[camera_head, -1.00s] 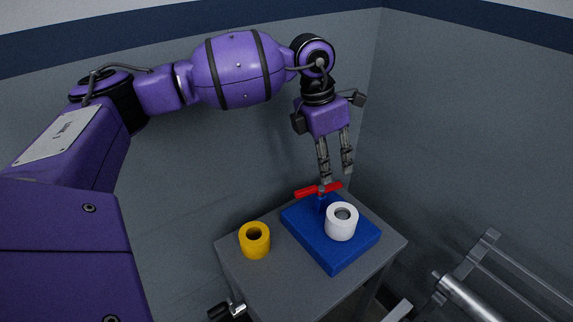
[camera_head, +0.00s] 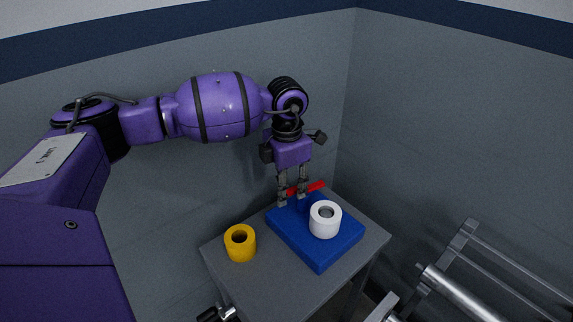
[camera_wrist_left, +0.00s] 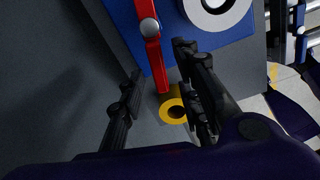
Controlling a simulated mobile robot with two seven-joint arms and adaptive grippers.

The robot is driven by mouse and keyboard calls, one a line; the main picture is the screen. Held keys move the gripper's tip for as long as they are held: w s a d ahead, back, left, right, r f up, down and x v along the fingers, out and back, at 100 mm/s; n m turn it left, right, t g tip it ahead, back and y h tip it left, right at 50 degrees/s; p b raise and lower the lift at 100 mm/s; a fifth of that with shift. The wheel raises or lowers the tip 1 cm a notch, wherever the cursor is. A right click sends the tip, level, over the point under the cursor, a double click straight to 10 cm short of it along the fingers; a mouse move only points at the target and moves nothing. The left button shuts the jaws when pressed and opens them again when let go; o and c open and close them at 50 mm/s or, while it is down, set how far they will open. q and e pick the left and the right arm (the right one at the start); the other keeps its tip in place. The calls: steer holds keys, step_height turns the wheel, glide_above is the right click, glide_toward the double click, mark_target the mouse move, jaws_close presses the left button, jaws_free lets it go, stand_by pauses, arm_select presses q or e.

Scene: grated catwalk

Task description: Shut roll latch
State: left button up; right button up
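The roll latch is a blue base (camera_head: 320,255) on a small grey table, with a red lever (camera_head: 316,186) at its back edge and a white roll (camera_head: 325,220) standing on it. In the left wrist view, the red lever (camera_wrist_left: 155,55) reaches down between my finger pads, and part of the white roll (camera_wrist_left: 215,12) shows at the top. My left gripper (camera_head: 292,204) points down at the lever's left part. Its fingers are apart, one on each side of the lever, with gaps visible in the left wrist view (camera_wrist_left: 155,90).
A yellow roll (camera_head: 240,243) stands on the grey table (camera_head: 282,282), left of the blue base; its hole faces up. Grey walls close in behind and at right. Metal rails (camera_head: 470,290) stand at the lower right. The table's front part is clear.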

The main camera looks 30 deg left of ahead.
arm_select(q)
jaws_close()
